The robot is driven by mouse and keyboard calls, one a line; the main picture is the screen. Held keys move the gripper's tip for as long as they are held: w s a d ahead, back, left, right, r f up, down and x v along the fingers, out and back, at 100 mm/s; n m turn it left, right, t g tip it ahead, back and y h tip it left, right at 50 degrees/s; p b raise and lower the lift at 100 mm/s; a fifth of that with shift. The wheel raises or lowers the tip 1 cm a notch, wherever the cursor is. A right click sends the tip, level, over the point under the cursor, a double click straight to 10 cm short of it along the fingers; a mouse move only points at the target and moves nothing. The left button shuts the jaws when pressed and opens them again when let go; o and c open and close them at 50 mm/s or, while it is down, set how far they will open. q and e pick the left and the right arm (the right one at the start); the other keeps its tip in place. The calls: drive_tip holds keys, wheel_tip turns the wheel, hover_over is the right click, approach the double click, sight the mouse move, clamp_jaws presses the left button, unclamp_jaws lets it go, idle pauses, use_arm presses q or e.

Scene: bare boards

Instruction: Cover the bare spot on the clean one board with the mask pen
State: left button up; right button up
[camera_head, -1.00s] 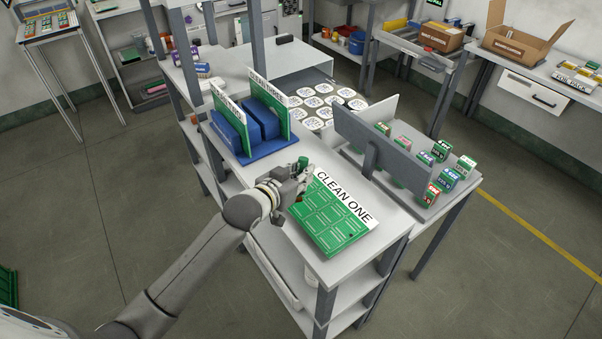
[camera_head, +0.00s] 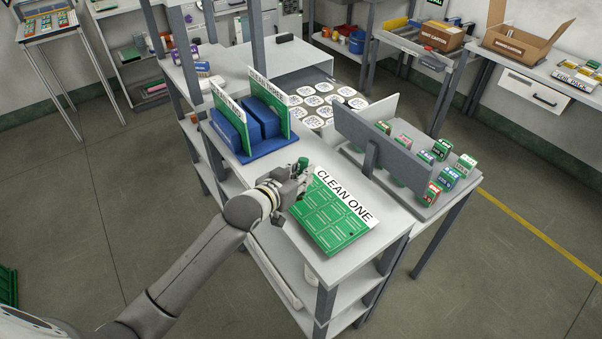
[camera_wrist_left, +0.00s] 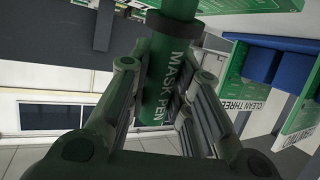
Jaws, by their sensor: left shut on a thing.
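The clean one board (camera_head: 330,215) lies flat on the workbench, green with pale outlined panels and a white "CLEAN ONE" label strip along its far edge. A small dark spot shows near its right corner. My left gripper (camera_head: 298,178) is at the board's left side, shut on the mask pen (camera_head: 303,163), whose green end sticks up above the fingers. In the left wrist view my left gripper (camera_wrist_left: 165,110) has its fingers on both sides of the green mask pen (camera_wrist_left: 162,85), with its lettering showing. My right gripper does not show.
A blue rack (camera_head: 262,147) holds two upright green boards, one labelled "CLEAN THREE", behind my left gripper. A grey upright panel (camera_head: 385,150) stands beyond the clean one board, with several small boxes behind it. Bare bench top lies around the board.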

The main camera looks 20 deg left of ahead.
sight(301, 165)
use_arm(q)
drive_tip(key=shift+f, duration=0.35)
idle(0.7)
drive_tip(key=shift+f, duration=0.1)
idle(0.7)
idle(0.3)
drive_tip(key=shift+r+p, duration=0.3)
drive_tip(key=shift+p, duration=0.15)
wheel_tip(301, 165, up, 7)
drive_tip(key=p, duration=0.7)
drive_tip(key=shift+f, duration=0.15)
drive_tip(key=shift+f, duration=0.1)
